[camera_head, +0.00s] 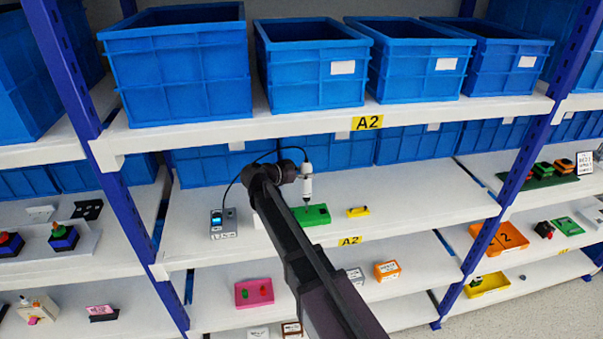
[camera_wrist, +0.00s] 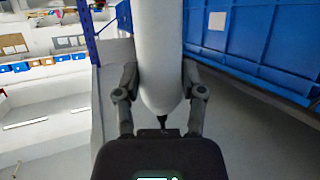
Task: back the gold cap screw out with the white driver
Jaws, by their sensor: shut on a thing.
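The white driver (camera_head: 307,184) hangs roughly upright at the end of my arm, its lower end a little above the shelf near a green block (camera_head: 318,215). My gripper (camera_head: 303,170) is shut on the driver's body. In the wrist view the white driver (camera_wrist: 158,60) fills the space between the two fingers of my gripper (camera_wrist: 160,88), with its dark narrow tip showing at the lower end. A black cable (camera_head: 262,157) runs from the driver's top to a grey box (camera_head: 223,228) with a lit blue display. I cannot make out the gold cap screw in either view.
A small yellow piece (camera_head: 358,212) lies right of the green block. Blue bins (camera_head: 312,80) stand on the shelf above, whose front edge (camera_head: 330,125) overhangs the work shelf. Blue uprights (camera_head: 512,150) bound the bay. The shelf right of the yellow piece is clear.

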